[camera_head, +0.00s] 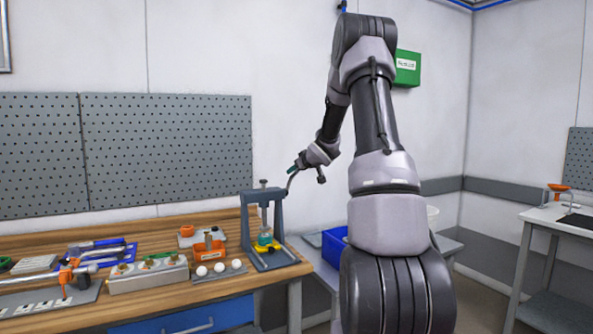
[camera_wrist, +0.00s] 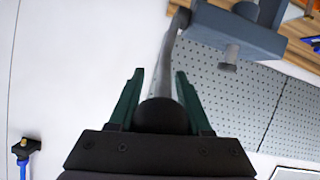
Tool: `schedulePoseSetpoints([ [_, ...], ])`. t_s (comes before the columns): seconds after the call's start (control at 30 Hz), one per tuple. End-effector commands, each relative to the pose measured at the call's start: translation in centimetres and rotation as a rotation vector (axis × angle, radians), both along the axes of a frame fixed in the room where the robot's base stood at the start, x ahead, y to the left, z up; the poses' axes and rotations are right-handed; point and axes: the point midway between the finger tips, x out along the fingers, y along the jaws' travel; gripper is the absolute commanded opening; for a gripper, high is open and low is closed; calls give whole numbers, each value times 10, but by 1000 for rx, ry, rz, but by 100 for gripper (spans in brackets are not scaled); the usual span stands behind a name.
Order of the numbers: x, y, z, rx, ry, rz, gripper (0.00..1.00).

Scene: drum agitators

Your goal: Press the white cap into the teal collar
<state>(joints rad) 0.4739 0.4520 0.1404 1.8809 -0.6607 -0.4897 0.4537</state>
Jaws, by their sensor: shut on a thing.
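My gripper (camera_head: 298,166) is shut on the dark round knob (camera_wrist: 163,115) at the end of the press lever (camera_head: 291,182). In the wrist view, my gripper (camera_wrist: 160,95) has its green fingers on either side of the knob, and the grey lever runs up to the press. The grey bench press (camera_head: 247,215) stands at the right end of the wooden bench. The teal collar (camera_head: 265,238) sits upright under the ram on a yellow piece. Whether a white cap rests on it is too small to tell. White caps (camera_head: 219,267) lie in a row on a grey strip left of the press.
The wooden bench (camera_head: 140,312) also bears an orange bin (camera_head: 208,248), a metal block with fittings (camera_head: 150,273) and several tools at the left. A blue bin (camera_head: 335,245) stands right of the press. The wall and pegboard (camera_head: 165,145) rise behind.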

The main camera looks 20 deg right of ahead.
Motion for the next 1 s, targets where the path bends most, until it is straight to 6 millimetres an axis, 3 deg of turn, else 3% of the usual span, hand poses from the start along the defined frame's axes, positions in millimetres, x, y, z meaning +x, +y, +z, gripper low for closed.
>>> schedulePoseSetpoints([
  [0.07,-1,1,-6,4,10,-1,0],
  [0.1,-1,1,-6,4,10,-1,64],
  [0.13,-1,1,-6,4,10,-1,74],
  [0.53,-4,0,-3,4,9,-1,74],
  [1.0,-29,0,21,2,5,-1,74],
])
